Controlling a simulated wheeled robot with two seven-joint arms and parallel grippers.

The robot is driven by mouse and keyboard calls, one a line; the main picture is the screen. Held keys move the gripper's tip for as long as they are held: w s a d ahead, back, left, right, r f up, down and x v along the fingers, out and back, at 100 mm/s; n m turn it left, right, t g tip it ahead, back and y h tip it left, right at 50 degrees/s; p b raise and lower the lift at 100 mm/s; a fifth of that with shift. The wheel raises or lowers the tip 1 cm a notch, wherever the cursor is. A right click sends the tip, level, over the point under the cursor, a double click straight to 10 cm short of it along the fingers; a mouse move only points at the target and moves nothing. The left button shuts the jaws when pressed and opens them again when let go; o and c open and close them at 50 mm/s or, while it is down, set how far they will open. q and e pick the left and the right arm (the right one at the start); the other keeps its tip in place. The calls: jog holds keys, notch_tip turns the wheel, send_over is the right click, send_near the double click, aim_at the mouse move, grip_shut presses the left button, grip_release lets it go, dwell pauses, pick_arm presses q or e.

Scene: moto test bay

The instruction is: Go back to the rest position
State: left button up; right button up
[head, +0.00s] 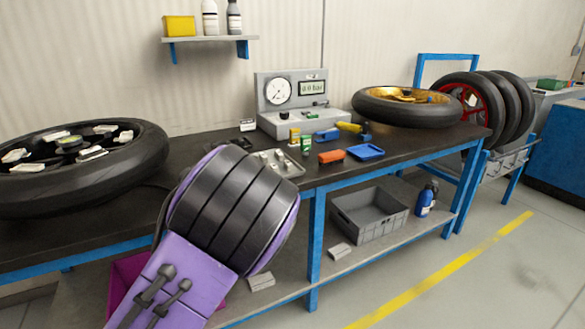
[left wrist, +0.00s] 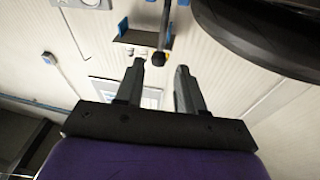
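My left gripper (left wrist: 160,88) shows in the left wrist view, with its two dark fingers apart and nothing seen between them. Beyond the fingertips are the pale wall and a dark rod with a rounded end that I cannot identify. In the head view, a purple and black arm of mine rises from the lower left, in front of the workbench (head: 400,150). No fingertips show there. My right gripper is in neither view.
A large tyred wheel (head: 145,150) lies at the bench's left and a gold-rimmed wheel (head: 370,108) at its right. A gauge unit (head: 290,122), a blue tray (head: 366,152) and small boxes stand between. A grey crate (head: 370,222) sits below.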

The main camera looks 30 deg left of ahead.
pick_arm(q)
jog(key=s+d+f+m+g+h+p, duration=0.1)
jog(key=s+d+f+g+h+p, duration=0.3)
jog(key=f, duration=0.7)
jog(key=s+d+f+g+h+p, duration=0.15)
jog(key=s+d+f+h, duration=0.35)
jog(key=f, duration=0.6)
jog(key=s+d+f+g+h+p, duration=0.1)
jog(key=s+d+f+g+p, duration=0.1)
jog(key=s, duration=0.6)
jog(key=s+d+f+g+p, duration=0.2)
jog(key=s+d+f+g, duration=0.2)
jog(key=s+d, duration=0.3)
jog(key=shift+s+f+h, duration=0.4)
jog(key=shift+s+f, duration=0.2)
jog(key=shift+f, duration=0.2)
